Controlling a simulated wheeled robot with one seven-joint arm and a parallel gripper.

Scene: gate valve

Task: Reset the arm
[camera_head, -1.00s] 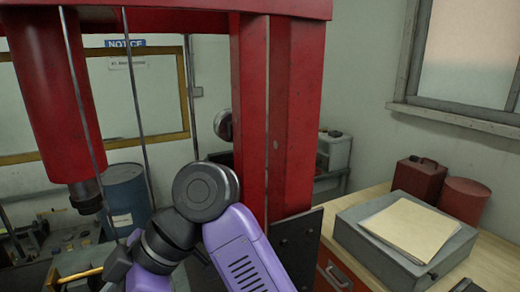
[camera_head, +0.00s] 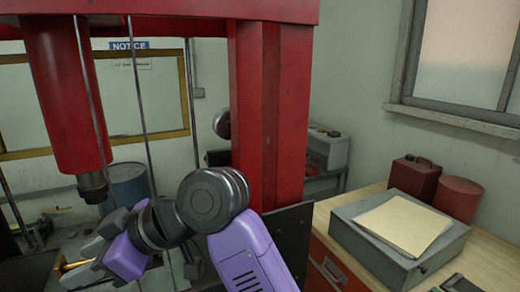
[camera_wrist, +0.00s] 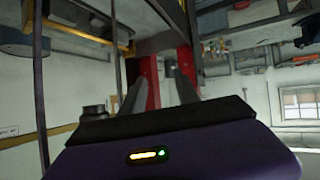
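My purple and black arm (camera_head: 235,250) bends in front of the red press frame. Its forearm reaches to the lower left in the head view, over the press's lower area. My gripper (camera_wrist: 160,78) shows in the wrist view as two grey fingers standing apart. Nothing is visibly held between them. A red post and a grey cylinder show in the background beyond the fingers. In the head view the fingertips are small and hard to make out near a brass-coloured rod (camera_head: 72,268). No gate valve can be made out.
The red press post (camera_head: 270,120) stands close behind my arm. The red press cylinder (camera_head: 62,90) hangs at left, with thin vertical rods nearby. A wooden workbench (camera_head: 490,255) at right holds a grey box (camera_head: 400,250) with a folder, and red cans (camera_head: 414,177). A blue barrel (camera_head: 130,184) stands behind.

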